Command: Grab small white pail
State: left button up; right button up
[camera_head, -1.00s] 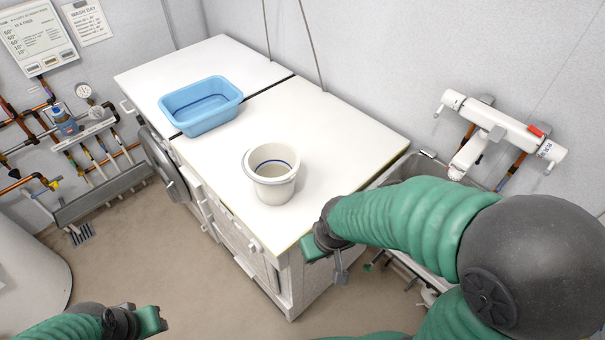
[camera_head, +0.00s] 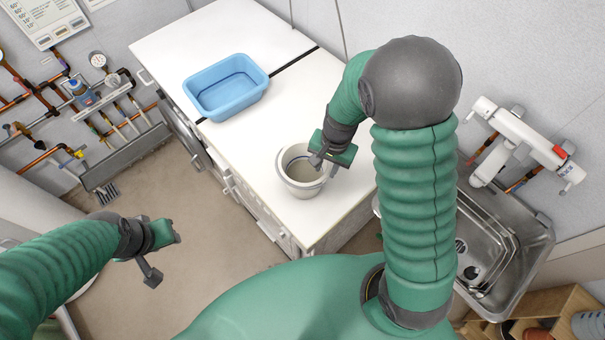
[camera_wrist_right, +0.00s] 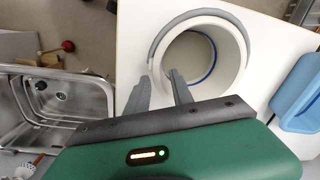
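The small white pail (camera_head: 304,188) stands upright near the front end of the white counter, and its open mouth shows a blue line inside. My right gripper (camera_head: 325,166) is over the pail's right rim. In the right wrist view the pail (camera_wrist_right: 238,50) lies just beyond the right gripper (camera_wrist_right: 158,76). Its fingers are apart, one outside the rim and one overlapping the mouth; contact cannot be told. My left gripper (camera_head: 162,255) is open and empty over the floor at the lower left.
A blue basin (camera_head: 228,92) sits on the white counter (camera_head: 185,40) behind the pail. A metal sink (camera_head: 510,235) is at the right, under a white wall heater (camera_head: 525,140). Pipes (camera_head: 40,155) line the left wall.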

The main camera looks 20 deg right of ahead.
jog(key=f, duration=0.4)
jog(key=w+f+p, duration=0.1)
jog(key=f, duration=0.1)
jog(key=shift+a+f, duration=0.1)
jog(key=shift+f, duration=0.25)
jog(key=shift+a, duration=0.15)
grip_shut()
jog(key=shift+r, duration=0.1)
dwell(0.7)
